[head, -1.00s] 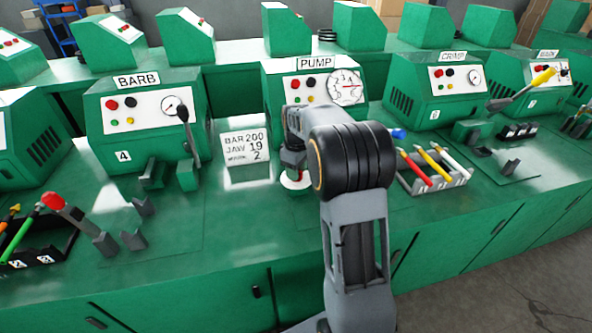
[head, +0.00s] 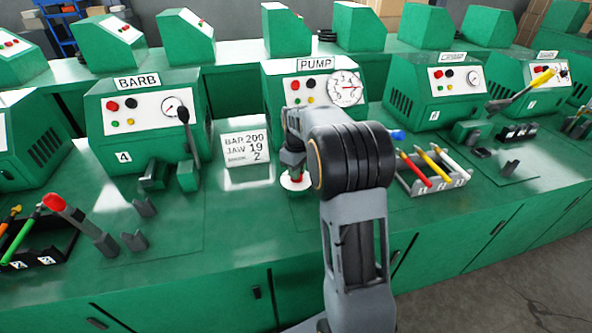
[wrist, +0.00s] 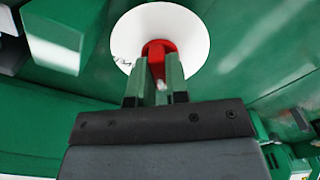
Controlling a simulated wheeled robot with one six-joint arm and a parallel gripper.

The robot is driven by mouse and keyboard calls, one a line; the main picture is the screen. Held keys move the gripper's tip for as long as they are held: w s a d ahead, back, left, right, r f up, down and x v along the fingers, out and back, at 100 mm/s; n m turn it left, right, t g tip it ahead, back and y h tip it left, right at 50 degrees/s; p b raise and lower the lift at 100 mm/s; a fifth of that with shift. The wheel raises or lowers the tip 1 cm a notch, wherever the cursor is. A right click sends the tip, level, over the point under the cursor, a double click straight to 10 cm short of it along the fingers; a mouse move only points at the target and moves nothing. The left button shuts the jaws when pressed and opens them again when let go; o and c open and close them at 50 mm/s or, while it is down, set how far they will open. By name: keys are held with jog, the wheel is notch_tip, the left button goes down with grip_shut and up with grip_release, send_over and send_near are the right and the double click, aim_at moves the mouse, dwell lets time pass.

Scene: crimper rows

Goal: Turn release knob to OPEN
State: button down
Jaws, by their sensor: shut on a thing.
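The release knob (wrist: 159,47) is red and stands on a round white plate (wrist: 193,27) in the wrist view. My gripper (wrist: 159,66) is shut on the knob, one green finger on each side, with its lower part hidden between them. In the head view, my gripper (head: 294,172) points down at the white plate (head: 295,182) in front of the PUMP machine (head: 282,66). The knob is largely hidden there by my gripper. I cannot read any OPEN mark on the plate.
A sign (head: 246,148) reading BAR 200, JAW 19 stands left of my gripper. A tray with coloured handles (head: 436,181) is to the right. The BARB machine (head: 141,109) is at left with an upright lever. Bare green bench lies in front of the sign.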

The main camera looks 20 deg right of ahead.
jog(key=m+p, duration=0.1)
jog(key=m, duration=0.3)
jog(key=shift+r+p, duration=0.1)
jog(key=shift+p, duration=0.25)
jog(key=m+p, duration=0.1)
jog(key=m, duration=0.3)
jog(key=shift+m, duration=0.4)
jog(key=m+p, duration=0.1)
jog(key=m, duration=0.3)
jog(key=shift+m+p, duration=0.4)
jog(key=shift+m, duration=1.7)
jog(key=c, duration=1.1)
grip_release()
notch_tip(320, 180, up, 14)
jog(key=shift+f+p, duration=0.15)
jog(key=shift+p, duration=0.25)
